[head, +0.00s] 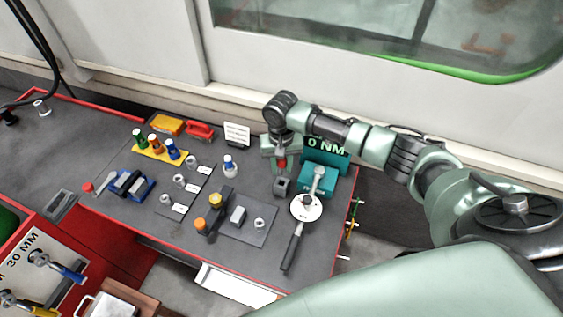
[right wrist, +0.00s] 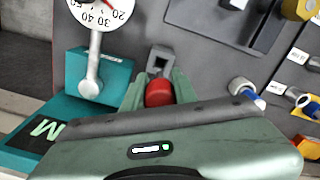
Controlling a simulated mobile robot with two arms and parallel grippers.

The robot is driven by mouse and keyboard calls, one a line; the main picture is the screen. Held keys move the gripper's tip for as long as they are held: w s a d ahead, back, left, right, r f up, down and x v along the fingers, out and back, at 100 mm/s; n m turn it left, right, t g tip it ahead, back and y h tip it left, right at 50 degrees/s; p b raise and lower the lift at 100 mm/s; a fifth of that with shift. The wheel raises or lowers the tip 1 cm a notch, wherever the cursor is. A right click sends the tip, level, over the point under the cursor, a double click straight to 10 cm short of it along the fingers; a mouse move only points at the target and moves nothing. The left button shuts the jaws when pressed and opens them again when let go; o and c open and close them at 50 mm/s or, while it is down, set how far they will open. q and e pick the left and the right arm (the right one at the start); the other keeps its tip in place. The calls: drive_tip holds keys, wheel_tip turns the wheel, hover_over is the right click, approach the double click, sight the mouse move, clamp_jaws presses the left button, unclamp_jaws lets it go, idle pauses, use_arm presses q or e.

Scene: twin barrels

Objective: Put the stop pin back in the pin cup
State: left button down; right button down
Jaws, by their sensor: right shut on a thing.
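The stop pin, with a red head, shows below my right gripper (head: 281,161) in the head view (head: 282,164). In the right wrist view the red head (right wrist: 158,93) sits between the two green fingers, which are shut on it. The pin's lower part is hidden. A small grey square block with a dark opening, which looks like the pin cup (head: 281,187), stands just in front of the gripper. It also shows just beyond the fingers in the right wrist view (right wrist: 160,58). The pin appears apart from it; its exact height I cannot tell. My left gripper is not in view.
A teal tester (head: 318,181) with a white dial (head: 305,208) and a long dark-handled wrench (head: 292,249) stand right of the cup. A teal display (head: 326,150) is behind. A blue-and-white bottle-like piece (head: 229,164) stands left. Bare grey bench lies between.

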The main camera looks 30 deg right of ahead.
sight(281, 174)
drive_tip(key=shift+f+b, duration=0.65)
drive_tip(key=shift+f, duration=1.2)
drive_tip(key=shift+r+p, duration=0.1)
drive_tip(key=shift+p, duration=0.35)
drive_tip(key=shift+p, duration=0.45)
drive_tip(key=shift+p, duration=0.35)
drive_tip(key=shift+f+b, duration=0.65)
drive_tip(key=shift+f, duration=0.65)
drive_tip(key=c, duration=1)
unclamp_jaws()
drive_tip(key=shift+c, duration=0.2)
